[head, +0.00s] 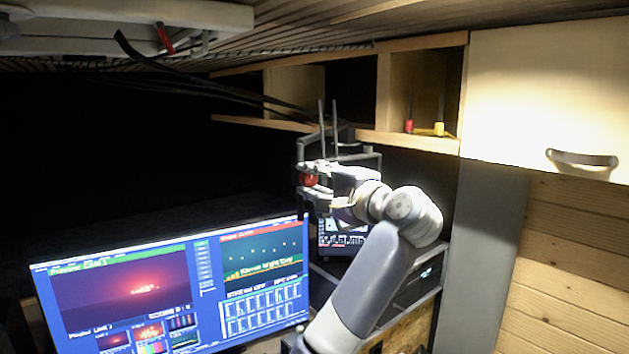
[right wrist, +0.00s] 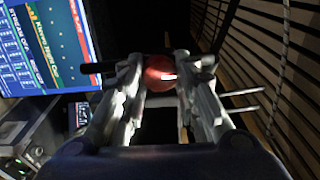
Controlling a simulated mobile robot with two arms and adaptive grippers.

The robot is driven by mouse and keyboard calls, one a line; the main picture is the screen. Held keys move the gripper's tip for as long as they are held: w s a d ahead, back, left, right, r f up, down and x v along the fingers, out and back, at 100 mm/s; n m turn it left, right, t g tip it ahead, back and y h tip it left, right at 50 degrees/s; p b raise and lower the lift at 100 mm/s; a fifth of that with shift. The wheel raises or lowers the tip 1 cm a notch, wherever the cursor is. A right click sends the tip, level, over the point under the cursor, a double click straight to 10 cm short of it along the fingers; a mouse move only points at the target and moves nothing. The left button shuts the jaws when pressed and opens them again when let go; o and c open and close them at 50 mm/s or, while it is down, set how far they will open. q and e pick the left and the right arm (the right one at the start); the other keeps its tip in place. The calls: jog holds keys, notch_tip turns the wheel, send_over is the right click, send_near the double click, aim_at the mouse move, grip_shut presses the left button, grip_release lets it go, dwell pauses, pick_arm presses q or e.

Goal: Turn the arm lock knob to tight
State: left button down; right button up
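The arm lock knob is a round red knob (head: 309,180) at the end of a grey jointed arm (head: 301,152), above the right end of the big monitor. My right gripper (head: 313,178) reaches it from the right. In the right wrist view the red knob (right wrist: 158,73) fills the gap between the two fingertips (right wrist: 159,68), which look closed against its sides. No tight or loose marking on it can be read. My left gripper is not in view.
A wide lit monitor (head: 175,285) stands below left of the knob. Black cables (head: 215,82) hang across above it. A wooden shelf (head: 410,140) with a red and a yellow screwdriver is behind, and a white cabinet (head: 545,90) is at the right.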

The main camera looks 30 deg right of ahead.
jog(key=o, duration=0.4)
jog(key=shift+d, duration=0.1)
jog(key=shift+s, duration=6)
